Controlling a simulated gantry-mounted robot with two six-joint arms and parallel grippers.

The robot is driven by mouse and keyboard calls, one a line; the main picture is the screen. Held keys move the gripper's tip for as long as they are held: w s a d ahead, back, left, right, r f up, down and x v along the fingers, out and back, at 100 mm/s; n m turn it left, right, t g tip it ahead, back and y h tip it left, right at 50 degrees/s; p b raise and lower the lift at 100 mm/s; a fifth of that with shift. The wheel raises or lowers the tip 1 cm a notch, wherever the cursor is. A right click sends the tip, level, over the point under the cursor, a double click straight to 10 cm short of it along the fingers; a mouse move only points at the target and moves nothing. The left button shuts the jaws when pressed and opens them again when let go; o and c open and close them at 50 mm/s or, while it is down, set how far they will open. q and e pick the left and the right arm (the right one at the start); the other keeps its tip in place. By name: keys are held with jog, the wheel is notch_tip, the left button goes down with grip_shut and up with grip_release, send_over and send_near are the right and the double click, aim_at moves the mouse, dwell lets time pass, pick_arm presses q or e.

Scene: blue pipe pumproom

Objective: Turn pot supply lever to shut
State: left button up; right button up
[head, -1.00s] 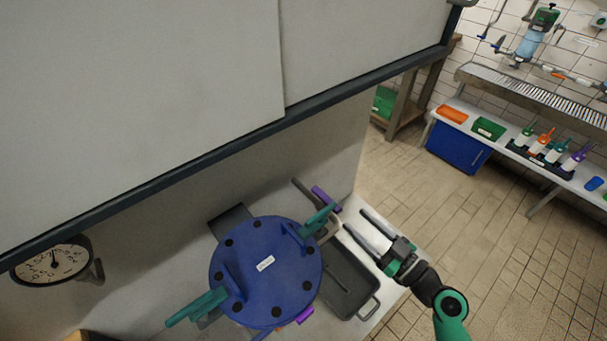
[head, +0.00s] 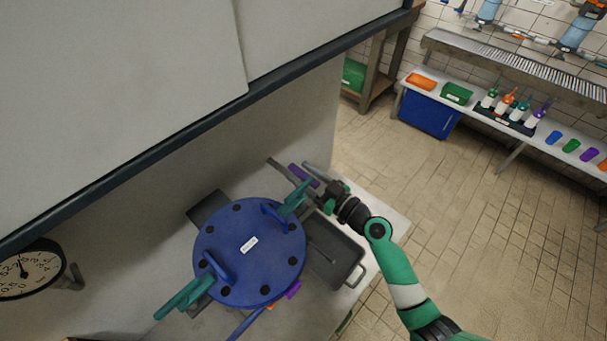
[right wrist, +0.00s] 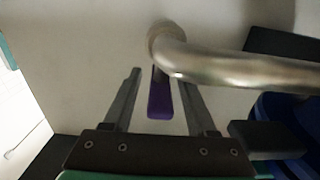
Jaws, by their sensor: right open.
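A purple lever (head: 299,173) is mounted at the wall behind the blue-lidded pot (head: 215,243). In the right wrist view the purple lever (right wrist: 160,100) points toward me, beside a metal pipe (right wrist: 230,66). My right gripper (head: 309,178) is open at the lever. In the right wrist view its two fingers (right wrist: 160,80) stand on either side of the lever, with a gap visible on each side. I cannot tell how deep the lever sits between them. My left gripper is not in view.
A second purple handle (head: 293,289) shows at the pot's lower right edge. Green clamp handles (head: 183,298) stick out from the lid. A grey tray (head: 338,258) lies right of the pot. A gauge (head: 28,270) is at the left. The tiled floor is clear.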

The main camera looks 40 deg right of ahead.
grip_shut()
dwell(0.3)
jog(key=shift+a+r+m+h+p, duration=0.15)
jog(key=shift+m+h+p, duration=0.25)
jog(key=shift+h+p, duration=0.45)
jog(key=shift+m+h+p, duration=0.4)
jog(key=shift+h, duration=0.05)
grip_release()
jog(key=shift+s, duration=0.15)
